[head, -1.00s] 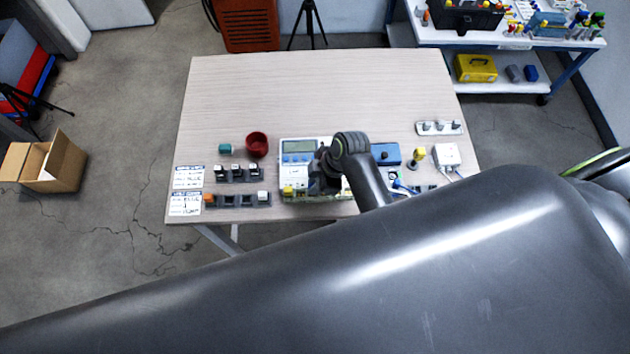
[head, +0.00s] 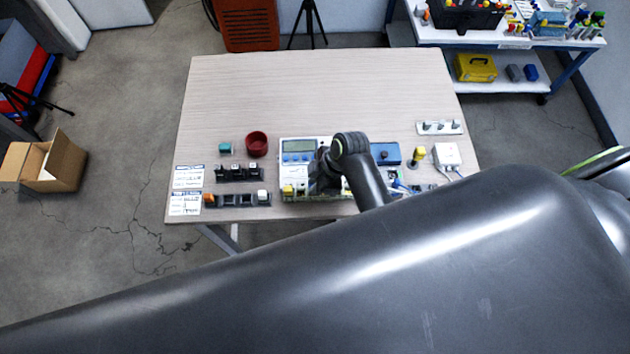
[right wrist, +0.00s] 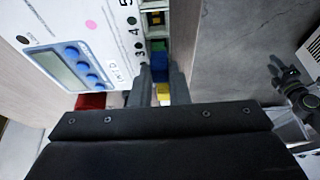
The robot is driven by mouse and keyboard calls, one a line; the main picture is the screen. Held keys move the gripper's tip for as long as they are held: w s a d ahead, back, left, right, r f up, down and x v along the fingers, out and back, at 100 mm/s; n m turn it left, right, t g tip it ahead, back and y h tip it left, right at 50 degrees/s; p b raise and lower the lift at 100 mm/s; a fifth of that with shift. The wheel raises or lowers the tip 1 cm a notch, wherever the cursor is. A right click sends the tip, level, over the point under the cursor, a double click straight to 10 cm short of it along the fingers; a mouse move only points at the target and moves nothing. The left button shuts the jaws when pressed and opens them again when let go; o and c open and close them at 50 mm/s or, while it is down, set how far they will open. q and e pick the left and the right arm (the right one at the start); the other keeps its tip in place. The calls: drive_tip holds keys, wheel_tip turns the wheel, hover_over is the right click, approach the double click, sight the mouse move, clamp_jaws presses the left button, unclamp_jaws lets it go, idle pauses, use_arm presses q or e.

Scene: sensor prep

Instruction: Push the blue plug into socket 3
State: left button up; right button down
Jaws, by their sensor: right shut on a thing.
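The white test unit (head: 283,160) with a display stands at the front middle of the table. In the right wrist view its panel (right wrist: 95,35) shows printed numbers 3, 4 and 5 beside a row of sockets. My right gripper (right wrist: 161,70) is at that row, close to number 3, and is shut on the blue plug (right wrist: 158,72). A green piece (right wrist: 158,46) shows just past the plug, near number 4. A yellow piece (right wrist: 163,92) shows between the fingers behind the plug. How deep the plug sits is hidden. My left gripper is not in view.
A red cup (head: 256,144), a teal block (head: 225,149) and racks with small plugs (head: 237,200) stand left of the unit. A blue box (head: 386,153), a yellow-topped piece (head: 419,155) and a white box (head: 446,156) are at right. The table's back half is clear.

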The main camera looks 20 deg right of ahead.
drive_tip(key=shift+f, duration=0.6)
idle(1.4)
drive_tip(key=c, duration=1.1)
unclamp_jaws()
drive_tip(key=shift+c, duration=0.2)
drive_tip(key=shift+r, duration=0.15)
drive_tip(key=shift+r, duration=3.4)
